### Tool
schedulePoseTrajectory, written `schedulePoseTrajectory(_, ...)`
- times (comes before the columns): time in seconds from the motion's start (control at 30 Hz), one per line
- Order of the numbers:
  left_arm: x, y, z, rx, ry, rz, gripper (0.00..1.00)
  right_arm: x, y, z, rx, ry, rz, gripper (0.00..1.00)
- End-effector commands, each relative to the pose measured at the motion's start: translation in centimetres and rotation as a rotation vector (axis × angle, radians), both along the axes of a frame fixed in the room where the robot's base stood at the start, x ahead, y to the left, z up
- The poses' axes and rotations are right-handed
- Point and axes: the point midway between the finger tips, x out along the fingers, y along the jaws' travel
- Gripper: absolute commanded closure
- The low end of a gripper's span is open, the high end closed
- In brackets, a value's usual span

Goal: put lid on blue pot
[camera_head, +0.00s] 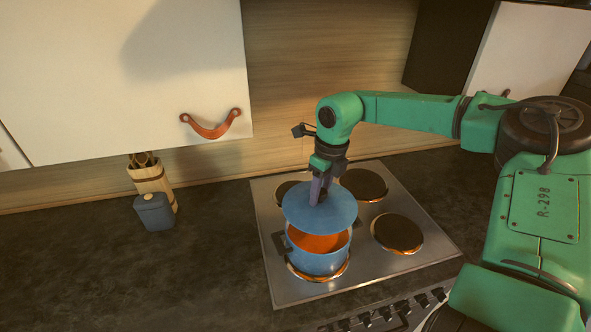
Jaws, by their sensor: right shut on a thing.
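The blue pot (318,262) stands on the front left burner of the stove, with orange-red contents (318,243) showing in it. The round blue lid (338,217) is above the back part of the pot, and the pot's front opening shows below its edge. My right gripper (319,198) points down from above and is shut on the lid at its middle. The grasped part is hidden by the fingers. I cannot tell whether the lid touches the pot's back rim. My left gripper is not in view.
The steel stove (375,275) has several dark burners, including a bare one (397,233) to the right of the pot. A dark blue canister (154,212) and a wooden utensil holder (153,182) stand left. White cabinets hang above. The dark counter (120,285) is clear at front left.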

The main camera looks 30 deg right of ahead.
Motion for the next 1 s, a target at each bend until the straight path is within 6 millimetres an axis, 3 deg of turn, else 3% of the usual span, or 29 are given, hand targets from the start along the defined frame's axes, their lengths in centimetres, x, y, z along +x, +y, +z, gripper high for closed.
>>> schedulePoseTrajectory(0.2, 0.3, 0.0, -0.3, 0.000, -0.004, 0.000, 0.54, 0.0, 0.0, -0.7, 0.001, 0.001, 0.002, 1.00)
schedulePoseTrajectory(0.5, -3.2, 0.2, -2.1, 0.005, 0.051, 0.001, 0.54, -0.1, 0.0, -4.1, 0.000, 0.002, 0.001, 1.00)
schedulePoseTrajectory(0.63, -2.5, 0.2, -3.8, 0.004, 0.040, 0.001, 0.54, -0.1, 0.0, -5.9, 0.000, -0.001, 0.002, 1.00)
schedulePoseTrajectory(0.8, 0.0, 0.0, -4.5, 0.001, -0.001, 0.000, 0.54, -0.1, 0.0, -6.8, 0.000, 0.000, 0.003, 1.00)
schedulePoseTrajectory(1.0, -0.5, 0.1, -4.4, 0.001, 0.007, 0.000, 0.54, -0.1, 0.0, -6.6, 0.000, 0.000, 0.003, 1.00)
